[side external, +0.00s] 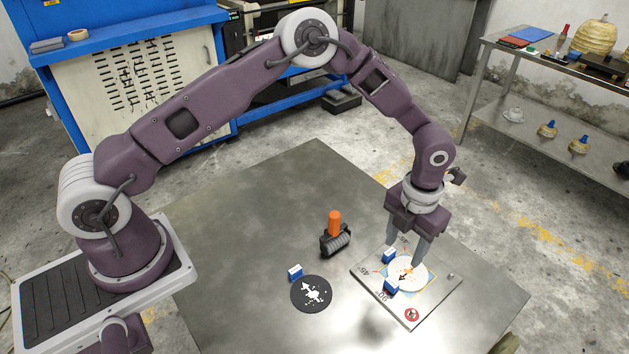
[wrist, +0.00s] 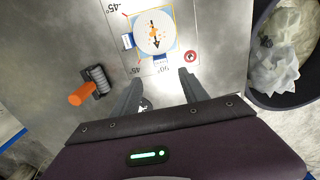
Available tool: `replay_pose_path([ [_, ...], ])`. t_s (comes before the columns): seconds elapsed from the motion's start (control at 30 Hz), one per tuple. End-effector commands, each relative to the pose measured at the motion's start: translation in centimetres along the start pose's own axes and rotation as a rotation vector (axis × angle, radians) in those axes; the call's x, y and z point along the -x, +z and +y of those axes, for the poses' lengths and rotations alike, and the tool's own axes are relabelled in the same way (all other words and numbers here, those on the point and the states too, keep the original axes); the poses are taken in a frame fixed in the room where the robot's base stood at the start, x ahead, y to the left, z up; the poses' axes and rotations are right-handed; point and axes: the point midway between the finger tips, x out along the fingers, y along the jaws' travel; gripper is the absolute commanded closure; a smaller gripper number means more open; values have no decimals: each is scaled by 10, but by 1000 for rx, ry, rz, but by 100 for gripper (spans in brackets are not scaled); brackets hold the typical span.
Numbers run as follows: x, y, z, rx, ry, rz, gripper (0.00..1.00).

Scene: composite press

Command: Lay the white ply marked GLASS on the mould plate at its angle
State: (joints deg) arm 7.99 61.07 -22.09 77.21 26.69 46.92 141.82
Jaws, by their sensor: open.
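The white round ply (side external: 408,270) lies on the mould plate (side external: 436,300), with a black arrow and orange marks on its face; the word GLASS is not legible. It also shows in the wrist view (wrist: 168,32), where its arrow points down towards the 90° mark. A pale blue and yellow edge shows around it. Two blue-and-white blocks, one (side external: 389,256) and another (side external: 392,286), stand at its edge. My gripper (side external: 403,252) is open and empty, fingers down by the plate; the wrist view shows its fingers apart (wrist: 160,77) near the plate's edge.
A black round ply (side external: 322,302) with white markings and a blue-and-white block lies left of the plate. An orange-handled roller (side external: 335,240) stands behind it. A bin (wrist: 258,80) with pale crumpled material is right in the wrist view. The table's left part is clear.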

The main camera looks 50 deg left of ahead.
Motion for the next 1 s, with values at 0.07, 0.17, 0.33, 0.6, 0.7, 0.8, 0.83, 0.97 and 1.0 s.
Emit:
replay_pose_path([
  [0.07, 4, 0, 1, 13, 1, -4, 48],
  [0.17, 39, 0, 12, 156, 10, -40, 48],
  [0.33, 161, -32, 62, 807, -4, -173, 48],
  [0.6, 288, -182, 141, 2171, -345, -286, 48],
  [0.7, 294, -235, 152, 2596, -534, -207, 48],
  [0.8, 289, -269, 154, 2876, -678, -95, 48],
  [0.83, 287, -275, 154, 2930, -706, -67, 48],
  [0.97, 283, -287, 154, 3045, -766, 3, 48],
  [1.0, 283, -288, 154, -3041, 766, -7, 48],
])
